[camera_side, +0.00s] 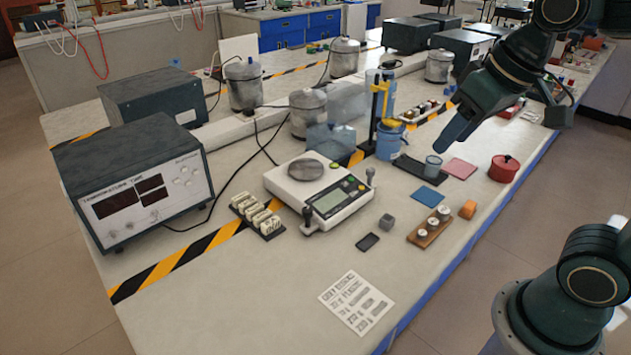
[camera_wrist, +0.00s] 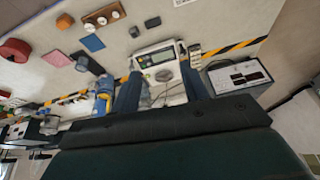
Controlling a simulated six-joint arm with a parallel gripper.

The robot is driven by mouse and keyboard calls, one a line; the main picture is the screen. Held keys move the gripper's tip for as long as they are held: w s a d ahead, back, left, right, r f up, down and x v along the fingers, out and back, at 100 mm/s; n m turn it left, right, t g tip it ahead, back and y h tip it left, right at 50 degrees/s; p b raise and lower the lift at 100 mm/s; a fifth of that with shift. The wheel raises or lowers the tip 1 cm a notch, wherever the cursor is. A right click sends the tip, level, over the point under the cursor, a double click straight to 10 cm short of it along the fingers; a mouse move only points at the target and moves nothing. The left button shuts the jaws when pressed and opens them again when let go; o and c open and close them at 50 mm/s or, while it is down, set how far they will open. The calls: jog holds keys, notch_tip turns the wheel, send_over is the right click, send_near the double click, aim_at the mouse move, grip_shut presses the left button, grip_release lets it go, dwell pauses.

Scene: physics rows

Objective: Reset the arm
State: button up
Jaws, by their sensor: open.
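My gripper (camera_side: 455,128) hangs over the right side of the bench, above the dark mat and the small blue-grey cup (camera_side: 433,166). In the wrist view its two blue fingers (camera_wrist: 160,95) are spread apart with nothing between them. The digital scale (camera_side: 318,192) with a round metal pan stands on the bench to the left of my gripper. It also shows in the wrist view (camera_wrist: 155,58), beyond the fingertips.
A red pot (camera_side: 504,168), a blue pad (camera_side: 427,195), a pink pad (camera_side: 459,168) and a wooden weight block (camera_side: 430,227) lie near the bench edge. A yellow-and-blue stand (camera_side: 381,100) rises beside my gripper. The front of the bench is mostly clear around a printed sheet (camera_side: 356,303).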

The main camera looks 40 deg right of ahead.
jog(key=s+f+n+t, duration=0.1)
jog(key=s+f, duration=0.1)
jog(key=s, duration=0.3)
jog(key=shift+s+d, duration=0.3)
jog(key=shift+s, duration=0.05)
dwell(1.0)
